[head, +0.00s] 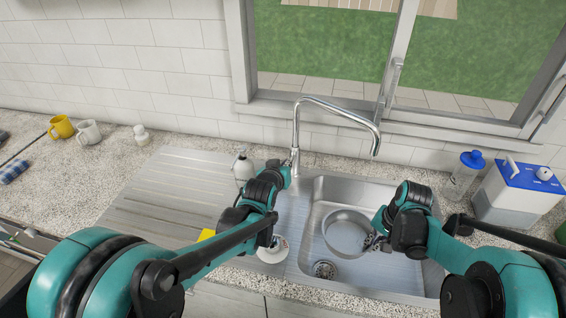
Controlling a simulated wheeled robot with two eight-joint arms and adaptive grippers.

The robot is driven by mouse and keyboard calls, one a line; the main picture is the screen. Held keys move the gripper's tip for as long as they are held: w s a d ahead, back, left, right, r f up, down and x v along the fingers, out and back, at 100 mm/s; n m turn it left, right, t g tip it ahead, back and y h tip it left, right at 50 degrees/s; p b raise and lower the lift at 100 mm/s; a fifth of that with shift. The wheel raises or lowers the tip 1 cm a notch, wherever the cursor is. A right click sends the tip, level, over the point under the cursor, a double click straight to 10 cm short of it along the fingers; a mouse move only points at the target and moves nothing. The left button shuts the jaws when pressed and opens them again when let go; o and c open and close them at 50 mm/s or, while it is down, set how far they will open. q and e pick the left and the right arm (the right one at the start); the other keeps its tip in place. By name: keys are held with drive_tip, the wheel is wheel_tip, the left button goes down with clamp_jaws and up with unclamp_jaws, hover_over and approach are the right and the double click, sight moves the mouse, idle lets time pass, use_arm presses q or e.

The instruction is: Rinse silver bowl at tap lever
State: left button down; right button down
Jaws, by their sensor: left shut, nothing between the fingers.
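The silver bowl (346,226) is in the sink basin, open side up, and looks empty. I cannot tell whether it rests on the basin floor. My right gripper (374,241) is at the bowl's right rim; its fingers are small and partly hidden by my wrist, so their grip is unclear. The tap (297,122) rises behind the sink, its spout arching right over the basin's back. No water shows from it. My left gripper (289,165) is shut and empty at the tap's base. The tap lever is hidden or too small to make out there.
A soap bottle (243,166) stands left of the tap. A ribbed drainboard (165,190) lies left of the sink. A white round item (272,252) is partly behind my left arm. A blue-lidded container (515,190) and a clear blue-topped bottle (464,173) stand right.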

use_arm(q)
drive_tip(key=shift+f, duration=0.45)
use_arm(e)
drive_tip(key=shift+f, duration=0.15)
use_arm(q)
drive_tip(key=shift+s, duration=0.1)
